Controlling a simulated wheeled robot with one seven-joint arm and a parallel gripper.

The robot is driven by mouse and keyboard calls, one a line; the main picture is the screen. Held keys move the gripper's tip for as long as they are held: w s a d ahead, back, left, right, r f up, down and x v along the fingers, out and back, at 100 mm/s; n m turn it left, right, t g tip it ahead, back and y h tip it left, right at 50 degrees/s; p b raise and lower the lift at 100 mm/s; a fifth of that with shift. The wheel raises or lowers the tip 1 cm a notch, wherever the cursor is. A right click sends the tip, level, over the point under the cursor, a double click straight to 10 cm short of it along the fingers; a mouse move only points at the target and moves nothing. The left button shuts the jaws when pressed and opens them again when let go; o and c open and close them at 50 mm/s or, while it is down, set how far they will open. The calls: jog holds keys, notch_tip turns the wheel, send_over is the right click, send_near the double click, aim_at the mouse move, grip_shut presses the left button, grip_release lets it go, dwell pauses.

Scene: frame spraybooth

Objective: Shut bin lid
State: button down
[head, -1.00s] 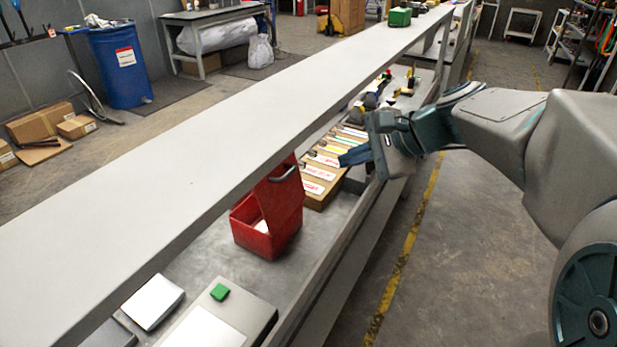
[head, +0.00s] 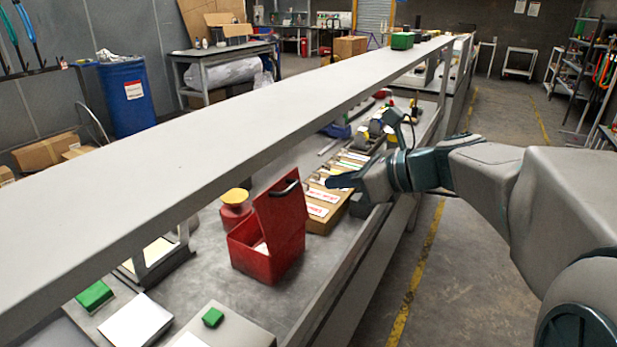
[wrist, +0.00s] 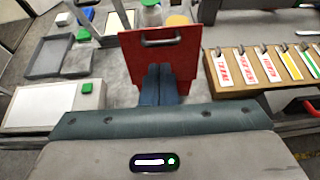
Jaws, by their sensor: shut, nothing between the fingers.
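The red bin (head: 256,257) stands on the lower shelf of the bench, with its red lid (head: 281,218) raised nearly upright on the right side. A dark handle is on the lid near its top edge. White content shows inside the bin. My gripper (head: 331,182) is shut and empty, right of the lid and above the tag board, apart from the lid in the head view. In the wrist view the lid (wrist: 161,56) stands just beyond my shut fingers (wrist: 158,72), which overlap its lower part; I cannot tell there whether they touch it. The bin itself is hidden behind the lid there.
A long grey upper shelf (head: 175,165) runs above the bin. A wooden board with tags (head: 322,212) lies behind it on the right. A red container with a yellow top (head: 235,205) stands behind the bin. A box with a green button (head: 212,318) sits in front.

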aim_at(292, 187)
jog(key=x, duration=0.8)
jog(key=shift+a+f, duration=0.15)
jog(key=shift+a, duration=0.1)
jog(key=shift+w+p, duration=0.1)
jog(key=shift+p, duration=0.2)
